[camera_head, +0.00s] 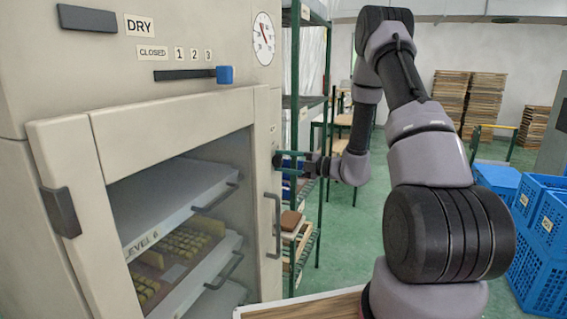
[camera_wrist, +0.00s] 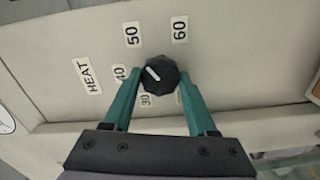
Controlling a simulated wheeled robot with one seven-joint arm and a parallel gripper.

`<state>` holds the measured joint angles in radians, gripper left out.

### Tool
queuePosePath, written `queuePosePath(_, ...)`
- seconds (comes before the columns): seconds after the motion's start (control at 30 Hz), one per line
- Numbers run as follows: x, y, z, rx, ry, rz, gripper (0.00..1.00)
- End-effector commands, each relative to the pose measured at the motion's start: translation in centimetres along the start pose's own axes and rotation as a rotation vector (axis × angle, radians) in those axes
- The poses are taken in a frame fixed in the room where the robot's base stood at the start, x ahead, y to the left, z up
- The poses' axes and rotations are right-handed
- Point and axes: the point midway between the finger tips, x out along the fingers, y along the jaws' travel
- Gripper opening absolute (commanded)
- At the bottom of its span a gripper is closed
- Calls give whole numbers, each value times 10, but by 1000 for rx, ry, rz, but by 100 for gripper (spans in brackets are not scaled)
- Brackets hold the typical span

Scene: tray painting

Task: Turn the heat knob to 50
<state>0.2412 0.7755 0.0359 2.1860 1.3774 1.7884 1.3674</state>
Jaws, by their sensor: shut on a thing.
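The black heat knob (camera_wrist: 166,78) shows in the wrist view on a beige panel, with a white pointer line. The line points up and left, between the 40 label (camera_wrist: 120,73) and the 50 label (camera_wrist: 132,35). The HEAT label (camera_wrist: 87,75) is left of these. My gripper (camera_wrist: 160,75) has its two green fingers on either side of the knob, shut on it. In the head view my gripper (camera_head: 287,161) reaches the narrow front panel (camera_head: 264,130) right of the cabinet door. The arm's end mostly hides the knob there.
The cabinet door (camera_head: 165,118) has a window showing trays inside. A vertical handle (camera_head: 276,225) is just below my gripper. A green shelf rack (camera_head: 318,215) stands close on the right, with blue crates (camera_head: 540,240) farther right.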

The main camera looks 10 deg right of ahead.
Motion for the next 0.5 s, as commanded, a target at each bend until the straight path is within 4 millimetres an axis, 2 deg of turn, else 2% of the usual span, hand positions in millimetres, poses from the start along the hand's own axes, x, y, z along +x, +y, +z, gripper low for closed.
queuePosePath(0.5, -1, 0, 1, 69, -3, 0, 2)
